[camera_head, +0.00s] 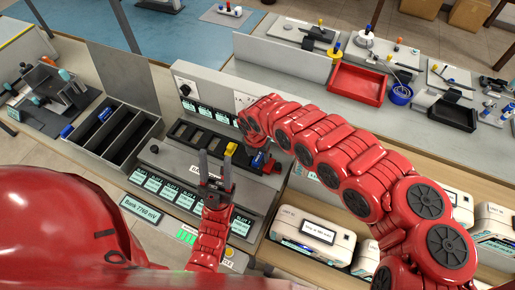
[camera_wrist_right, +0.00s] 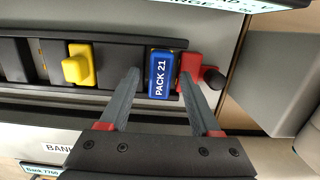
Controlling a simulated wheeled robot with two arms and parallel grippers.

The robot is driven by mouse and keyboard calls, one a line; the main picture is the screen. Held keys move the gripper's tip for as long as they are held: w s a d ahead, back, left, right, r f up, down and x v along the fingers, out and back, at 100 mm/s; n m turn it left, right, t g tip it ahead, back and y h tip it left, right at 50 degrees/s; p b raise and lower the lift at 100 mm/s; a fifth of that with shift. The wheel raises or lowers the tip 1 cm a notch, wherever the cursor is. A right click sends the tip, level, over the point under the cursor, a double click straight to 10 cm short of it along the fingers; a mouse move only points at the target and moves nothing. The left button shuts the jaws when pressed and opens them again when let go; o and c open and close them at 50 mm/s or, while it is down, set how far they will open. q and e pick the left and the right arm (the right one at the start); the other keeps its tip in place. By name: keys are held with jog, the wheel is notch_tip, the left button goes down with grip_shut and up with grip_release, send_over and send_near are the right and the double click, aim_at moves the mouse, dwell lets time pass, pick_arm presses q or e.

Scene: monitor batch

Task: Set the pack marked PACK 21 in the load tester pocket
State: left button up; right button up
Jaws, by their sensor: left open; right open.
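The blue pack marked PACK 21 (camera_wrist_right: 160,72) sits in a slot of the black bank (camera_wrist_right: 115,50) in the right wrist view. It also shows as a small blue block (camera_head: 258,159) in the head view. My right gripper (camera_wrist_right: 159,80) is open, with one finger to each side of the pack's near end. A gap shows on the left; the right finger is close to a red part. In the head view my right wrist hides most of that gripper. My left gripper (camera_head: 215,156) is open and empty, in front of the bank. I cannot tell which pocket is the load tester's.
A red tray (camera_head: 357,84) and blue ring (camera_head: 400,94) lie at the back.

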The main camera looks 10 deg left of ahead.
aim_at(258, 158)
jog(key=r, duration=0.6)
jog(key=shift+s+r+b, duration=0.1)
jog(key=shift+s+b, duration=0.1)
jog(key=shift+b, duration=0.2)
jog(key=shift+s+a+r+p, duration=0.1)
jog(key=shift+s+r+p, duration=0.05)
jog(key=shift+r+p, duration=0.75)
jog(key=shift+s+r+p, duration=0.2)
jog(key=shift+r+p, duration=0.55)
jog(key=shift+r, duration=0.25)
jog(key=shift+s+a+r+p, duration=0.1)
jog(key=shift+s+r+p, duration=0.05)
jog(key=shift+r+p, duration=0.75)
